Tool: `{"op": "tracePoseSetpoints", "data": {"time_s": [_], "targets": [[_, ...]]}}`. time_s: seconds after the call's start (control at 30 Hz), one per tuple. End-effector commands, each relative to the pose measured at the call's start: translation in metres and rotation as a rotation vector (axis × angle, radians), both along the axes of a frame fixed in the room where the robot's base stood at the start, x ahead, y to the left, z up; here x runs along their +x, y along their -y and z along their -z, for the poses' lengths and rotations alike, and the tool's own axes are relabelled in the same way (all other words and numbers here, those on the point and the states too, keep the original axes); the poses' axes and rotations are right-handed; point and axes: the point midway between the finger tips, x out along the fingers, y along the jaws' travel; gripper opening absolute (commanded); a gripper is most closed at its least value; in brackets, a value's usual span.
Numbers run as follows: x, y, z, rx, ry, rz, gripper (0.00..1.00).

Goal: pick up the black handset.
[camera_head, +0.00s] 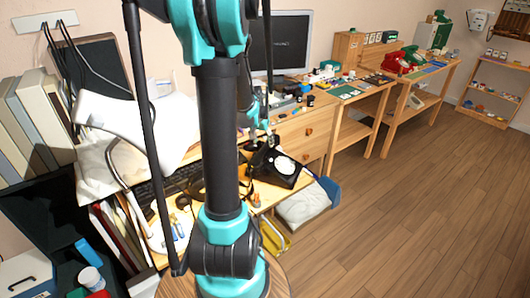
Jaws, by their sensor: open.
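A black dial phone (290,180) with a round white dial sits on the wooden desk, just right of my arm's column. A dark shape on its upper left side seems to be the black handset (262,158), small and partly covered. My gripper (257,142) is small in the picture, partly behind my own arm, and hangs close above the handset's end of the phone. Its jaws are open. I cannot tell whether the fingers touch the handset or stand around it.
A monitor (281,42) stands behind the desk. Small items crowd the desk, and a keyboard (180,182) lies left of my arm. A red phone (402,60) and a green one (441,34) stand on tables farther right. The wooden floor (420,200) at right is clear.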

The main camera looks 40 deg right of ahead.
Motion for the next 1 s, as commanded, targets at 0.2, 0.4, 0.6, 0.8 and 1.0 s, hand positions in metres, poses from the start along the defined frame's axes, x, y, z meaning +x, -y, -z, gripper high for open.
{"op": "tracePoseSetpoints", "data": {"time_s": [0.2,0.4,0.6,0.8,1.0], "targets": [[0.001,0.003,0.009,0.000,0.000,0.000,0.52],[0.004,0.012,0.031,0.000,0.000,0.000,0.52],[0.007,0.018,0.049,0.000,0.000,0.000,0.52],[0.007,0.020,0.053,0.000,0.000,0.000,0.52],[0.007,0.020,0.053,0.000,0.000,0.000,0.44]]}}
